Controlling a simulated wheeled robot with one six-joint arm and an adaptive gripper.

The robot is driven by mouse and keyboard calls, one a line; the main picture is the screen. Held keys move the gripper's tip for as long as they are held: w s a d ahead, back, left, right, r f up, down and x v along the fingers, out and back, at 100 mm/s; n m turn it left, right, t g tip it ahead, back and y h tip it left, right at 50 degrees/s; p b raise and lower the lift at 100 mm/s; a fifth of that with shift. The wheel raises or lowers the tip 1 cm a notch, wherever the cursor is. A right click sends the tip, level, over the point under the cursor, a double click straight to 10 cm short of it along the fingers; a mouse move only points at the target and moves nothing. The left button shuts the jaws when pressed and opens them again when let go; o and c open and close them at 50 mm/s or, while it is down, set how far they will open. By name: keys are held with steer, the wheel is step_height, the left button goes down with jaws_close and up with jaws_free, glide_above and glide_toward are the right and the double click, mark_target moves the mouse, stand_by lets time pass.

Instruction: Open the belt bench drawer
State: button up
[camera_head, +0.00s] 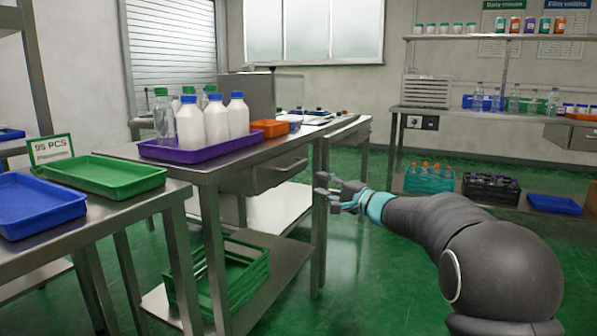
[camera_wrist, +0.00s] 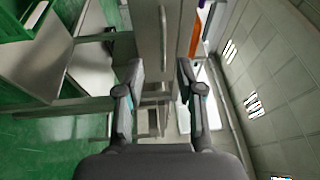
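A steel drawer (camera_head: 278,170) with a bar handle sits under the top of the middle bench (camera_head: 205,172); it looks closed. In the wrist view the drawer front (camera_wrist: 148,35) is ahead, and its handle (camera_wrist: 163,45) runs up the picture, in line with the gap between my fingers. My gripper (camera_head: 322,187) is to the right of the drawer in the head view, apart from the handle. In the wrist view my gripper (camera_wrist: 160,80) is open, with nothing between its fingers.
A purple tray (camera_head: 215,150) of bottles and an orange bin (camera_head: 270,128) stand on the bench. A nearer table at left holds a green tray (camera_head: 100,175) and a blue tray (camera_head: 35,205). Green floor is clear around my arm.

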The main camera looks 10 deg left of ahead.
mark_target(298, 165)
steer(key=shift+m+t, duration=0.7)
steer(key=shift+t, duration=0.1)
steer(key=w+a, duration=0.3)
steer(key=w, duration=0.1)
steer(key=w+a+r+p, duration=0.1)
steer(key=w+a, duration=0.1)
steer(key=w, duration=0.2)
steer(key=w+a+p, duration=0.1)
steer(key=w+a, duration=0.2)
steer(key=w, duration=0.2)
steer(key=shift+a+r, duration=0.3)
steer(key=shift+a, duration=0.05)
jaws_close()
